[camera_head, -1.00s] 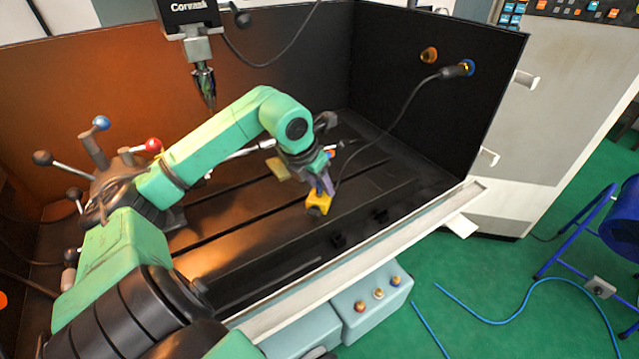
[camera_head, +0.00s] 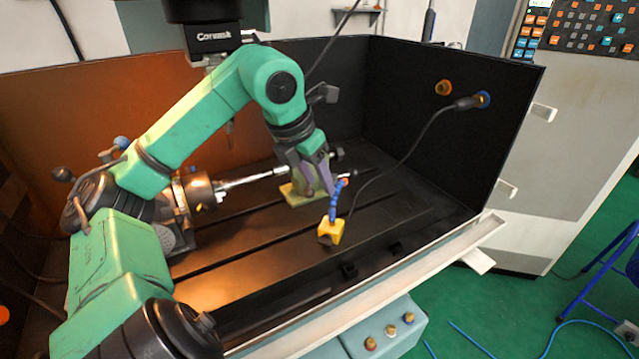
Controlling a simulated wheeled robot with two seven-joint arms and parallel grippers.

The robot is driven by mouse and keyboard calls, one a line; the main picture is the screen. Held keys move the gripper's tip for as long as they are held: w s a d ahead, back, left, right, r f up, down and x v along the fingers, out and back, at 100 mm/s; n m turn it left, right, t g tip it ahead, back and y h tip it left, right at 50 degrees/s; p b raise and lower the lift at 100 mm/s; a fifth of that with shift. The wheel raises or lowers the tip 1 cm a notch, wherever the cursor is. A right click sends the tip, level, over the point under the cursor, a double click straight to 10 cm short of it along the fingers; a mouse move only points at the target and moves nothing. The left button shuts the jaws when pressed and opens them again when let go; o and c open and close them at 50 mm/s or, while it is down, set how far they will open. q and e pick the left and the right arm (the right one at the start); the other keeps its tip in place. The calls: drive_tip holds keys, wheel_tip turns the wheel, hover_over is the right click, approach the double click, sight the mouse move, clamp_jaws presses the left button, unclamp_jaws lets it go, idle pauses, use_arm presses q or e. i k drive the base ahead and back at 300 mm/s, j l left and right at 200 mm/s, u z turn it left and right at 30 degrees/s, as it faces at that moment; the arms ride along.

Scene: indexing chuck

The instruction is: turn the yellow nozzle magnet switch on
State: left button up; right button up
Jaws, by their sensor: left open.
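The yellow nozzle magnet (camera_head: 331,231) stands on the slotted dark machine bed. A switch on the magnet is too small to make out. My left gripper (camera_head: 320,190) points down, open, just above and to the left of the magnet, close beside the blue hose. I cannot tell whether a finger touches the hose. My right gripper is not in view.
A metal bar (camera_head: 250,180) sticks out of the chuck (camera_head: 200,190) towards a greenish block (camera_head: 300,193) behind my gripper. The machine head (camera_head: 213,38) hangs above my arm. Black walls enclose the back and right (camera_head: 480,150). The bed in front of the magnet is clear.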

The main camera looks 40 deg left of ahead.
sight(326, 241)
drive_tip(key=k+l, duration=0.55)
drive_tip(key=l, duration=0.2)
drive_tip(key=k+l, duration=0.6)
drive_tip(key=l, duration=0.1)
